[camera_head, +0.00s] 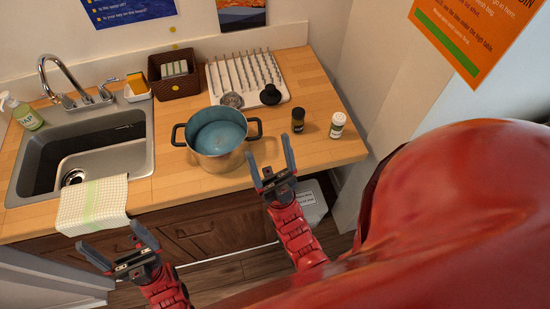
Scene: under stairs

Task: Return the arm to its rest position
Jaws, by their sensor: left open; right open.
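My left gripper (118,248) is open and empty, in front of the counter's front edge and below the hanging towel. My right gripper (271,167) is open and empty, with its fingers pointing up at the counter's front edge, to the right of the pot. My red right arm link fills the lower right of the view and hides what lies behind it.
A blue-lined pot (217,137) stands on the wooden counter (310,92). A dark jar (298,120) and a white-capped jar (337,125) stand right. A dish rack (244,75) and basket (174,80) are behind. A towel (92,205) hangs over the sink's (140,150) front.

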